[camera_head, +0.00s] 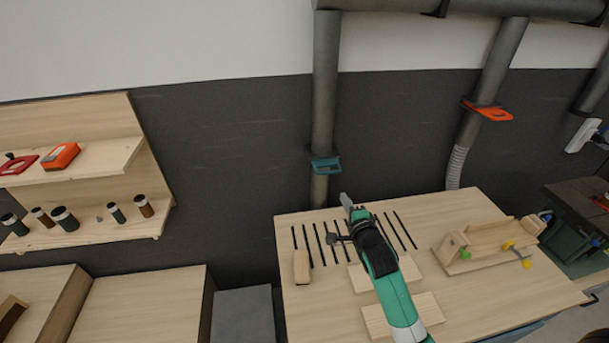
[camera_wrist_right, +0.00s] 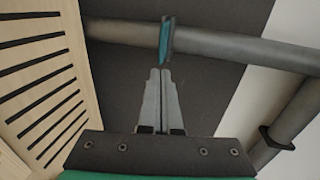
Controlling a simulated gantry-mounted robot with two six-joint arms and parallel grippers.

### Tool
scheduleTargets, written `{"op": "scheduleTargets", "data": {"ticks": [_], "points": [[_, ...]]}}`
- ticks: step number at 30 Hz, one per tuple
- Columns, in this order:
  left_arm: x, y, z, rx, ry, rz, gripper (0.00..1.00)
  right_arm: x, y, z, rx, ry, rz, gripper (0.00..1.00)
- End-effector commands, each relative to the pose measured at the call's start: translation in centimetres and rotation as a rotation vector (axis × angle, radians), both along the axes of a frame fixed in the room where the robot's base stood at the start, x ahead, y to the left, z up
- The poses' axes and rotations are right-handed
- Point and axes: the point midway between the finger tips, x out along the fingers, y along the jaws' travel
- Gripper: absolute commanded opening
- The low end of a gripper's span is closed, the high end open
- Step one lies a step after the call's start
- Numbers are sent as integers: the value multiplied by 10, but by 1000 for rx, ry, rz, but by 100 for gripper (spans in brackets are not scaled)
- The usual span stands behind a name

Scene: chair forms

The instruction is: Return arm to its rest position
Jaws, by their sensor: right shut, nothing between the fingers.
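My right arm, green and black, reaches in from the bottom right in the head view. Its gripper (camera_head: 346,201) is over the back part of the wooden table (camera_head: 460,315), near the dark slots. In the right wrist view the two grey fingers (camera_wrist_right: 159,75) are together with nothing between them. They point toward the dark wall and a grey pipe with a teal bracket (camera_wrist_right: 167,40). My left gripper is not in view.
On the table are a wooden block (camera_head: 301,267), flat boards (camera_head: 405,316) and a wooden assembly with yellow and green parts (camera_head: 487,245). A shelf with cans (camera_head: 64,218) hangs at the left. Pipes (camera_head: 326,80) run down the wall behind.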

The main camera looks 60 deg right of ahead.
Motion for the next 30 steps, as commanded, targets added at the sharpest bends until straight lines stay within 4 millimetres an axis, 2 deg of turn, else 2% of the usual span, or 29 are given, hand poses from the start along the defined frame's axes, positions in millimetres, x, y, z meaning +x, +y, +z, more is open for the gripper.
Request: {"op": "scheduleTargets", "data": {"ticks": [8,10,12,14,17,18,20,21,23,24,26,27,29,30], "points": [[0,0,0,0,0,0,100,6,5,1,-1,0,14,0],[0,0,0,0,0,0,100,22,16,9,-11,-14,52,0],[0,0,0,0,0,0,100,49,34,30,-35,-46,109,0],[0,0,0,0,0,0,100,76,54,60,-68,-95,170,0],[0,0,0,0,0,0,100,117,100,124,-123,-212,285,0],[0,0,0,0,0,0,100,129,121,151,-147,-260,332,0],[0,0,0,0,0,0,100,143,154,192,-196,-320,403,0],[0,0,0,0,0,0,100,150,176,219,-239,-354,448,0],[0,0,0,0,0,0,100,154,211,260,-318,-397,512,0],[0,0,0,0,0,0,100,154,235,288,-379,-423,551,0],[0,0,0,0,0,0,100,148,270,328,-487,-458,599,0],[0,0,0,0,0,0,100,140,293,355,-569,-480,624,0],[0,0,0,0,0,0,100,123,325,394,-712,-508,642,0],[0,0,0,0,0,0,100,108,345,419,-822,-519,638,0]]}}
